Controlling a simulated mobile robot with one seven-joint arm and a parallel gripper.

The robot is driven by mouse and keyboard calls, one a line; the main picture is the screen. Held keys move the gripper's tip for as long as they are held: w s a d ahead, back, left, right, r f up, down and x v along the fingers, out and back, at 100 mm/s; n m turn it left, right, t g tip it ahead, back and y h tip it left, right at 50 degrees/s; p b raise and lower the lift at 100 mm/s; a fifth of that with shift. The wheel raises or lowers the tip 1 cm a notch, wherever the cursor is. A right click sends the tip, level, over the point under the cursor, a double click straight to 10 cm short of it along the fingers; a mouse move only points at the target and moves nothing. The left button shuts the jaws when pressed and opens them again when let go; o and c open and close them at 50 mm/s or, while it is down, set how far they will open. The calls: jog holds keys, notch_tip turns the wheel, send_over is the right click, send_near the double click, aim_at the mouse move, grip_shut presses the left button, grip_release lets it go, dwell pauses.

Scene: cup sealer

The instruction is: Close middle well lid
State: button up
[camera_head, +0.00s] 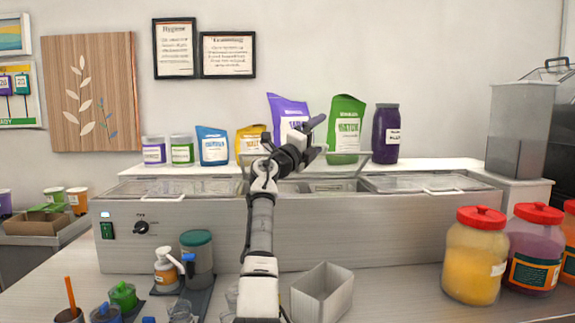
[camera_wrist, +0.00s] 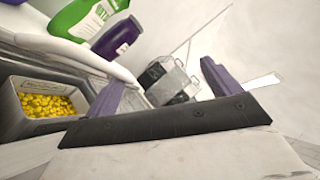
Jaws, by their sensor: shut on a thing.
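The counter unit has a row of wells under clear lids. The middle well lid (camera_head: 358,166) is clear and stands tilted up over the open middle well (camera_head: 325,187). My gripper (camera_head: 318,138) is at the raised lid, above the well, and is shut on it. In the wrist view my two purple fingers (camera_wrist: 163,74) stand apart, with a pale handle-like bar (camera_wrist: 262,81) beside the right one. The lid panel is hard to make out there. A well with yellow pieces (camera_wrist: 45,103) shows at the left. My arm hides part of the middle well.
The left lid (camera_head: 165,188) and right lid (camera_head: 425,183) lie flat. Pouches and jars, including a green pouch (camera_head: 346,125) and a purple jar (camera_head: 386,133), stand on the ledge behind. Red-lidded jars (camera_head: 475,255) stand front right. An empty metal container (camera_head: 322,292) sits on the counter.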

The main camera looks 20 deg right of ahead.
jog(key=shift+s+a+r+b, duration=0.3)
jog(key=shift+s+a+r, duration=0.1)
jog(key=shift+a+r, duration=0.2)
jog(key=shift+c, duration=0.3)
jog(key=shift+s+a, duration=0.1)
jog(key=shift+a, duration=0.1)
jog(key=c, duration=0.3)
jog(key=shift+s+a+b, duration=0.65)
jog(key=shift+a+b, duration=0.15)
jog(key=shift+b, duration=0.05)
jog(key=c, duration=0.5)
jog(key=w+f+b+v, duration=0.1)
jog(key=f+b+v, duration=0.1)
jog(key=b+v, duration=0.7)
jog(key=shift+b+v, duration=0.35)
jog(key=shift+v, duration=0.85)
jog(key=shift+w+p, duration=0.1)
jog(key=shift+p, duration=0.3)
